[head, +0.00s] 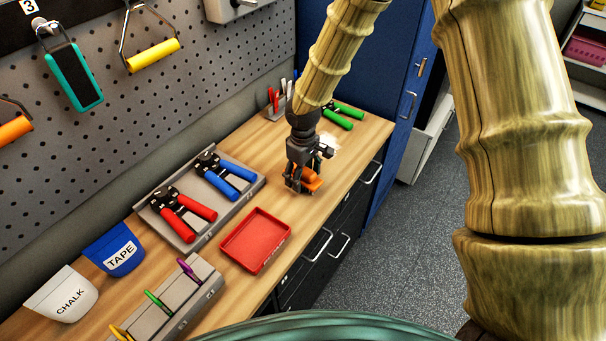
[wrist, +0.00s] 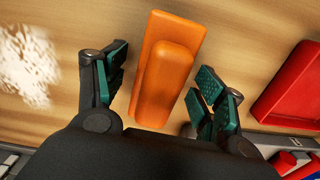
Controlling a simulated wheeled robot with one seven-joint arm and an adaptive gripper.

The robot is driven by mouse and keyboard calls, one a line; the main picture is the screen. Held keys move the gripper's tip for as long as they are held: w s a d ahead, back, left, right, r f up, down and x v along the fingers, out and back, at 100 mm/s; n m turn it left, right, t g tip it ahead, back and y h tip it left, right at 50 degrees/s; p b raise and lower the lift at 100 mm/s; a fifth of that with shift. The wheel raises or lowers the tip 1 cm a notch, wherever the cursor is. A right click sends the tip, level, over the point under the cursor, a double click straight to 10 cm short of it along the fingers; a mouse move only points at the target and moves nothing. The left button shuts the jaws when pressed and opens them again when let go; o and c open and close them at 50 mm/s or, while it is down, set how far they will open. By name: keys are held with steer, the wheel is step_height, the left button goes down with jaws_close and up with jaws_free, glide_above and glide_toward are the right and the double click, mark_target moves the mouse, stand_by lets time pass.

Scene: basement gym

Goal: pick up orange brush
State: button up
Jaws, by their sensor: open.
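The orange brush (wrist: 170,70) lies on the wooden bench top, with a raised narrower grip along its upper side. In the wrist view it sits between the two fingers of my gripper (wrist: 158,95), which are apart with a gap on each side of the brush. In the head view my gripper (head: 304,182) is low over the bench at the brush (head: 311,180). The fingers partly hide the brush there. I cannot tell from the head view how high the fingertips are above the wood.
A red tray (head: 256,240) lies left of and nearer than my gripper, also at the right edge of the wrist view (wrist: 292,85). A rack holds red (head: 184,212) and blue grippers (head: 228,178). Green-handled grippers (head: 340,118) lie behind. White powder (wrist: 25,65) marks the bench.

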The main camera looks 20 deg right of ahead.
mark_target(303, 168)
steer(key=shift+f, duration=0.1)
steer(key=c, duration=1.2)
steer(key=shift+w+r+b, duration=0.1)
steer(key=shift+r+b, duration=0.5)
steer(key=shift+r, duration=0.2)
steer(key=shift+r+b, duration=0.45)
steer(key=shift+r, duration=0.45)
steer(key=s+b, duration=0.1)
steer(key=s, duration=0.4)
steer(key=s+a+r+b, duration=0.1)
steer(key=s+b, duration=0.1)
steer(key=s, duration=0.3)
steer(key=s+b, duration=0.2)
steer(key=s, duration=0.4)
steer(key=shift+a+r, duration=0.25)
steer(key=shift+r, duration=0.05)
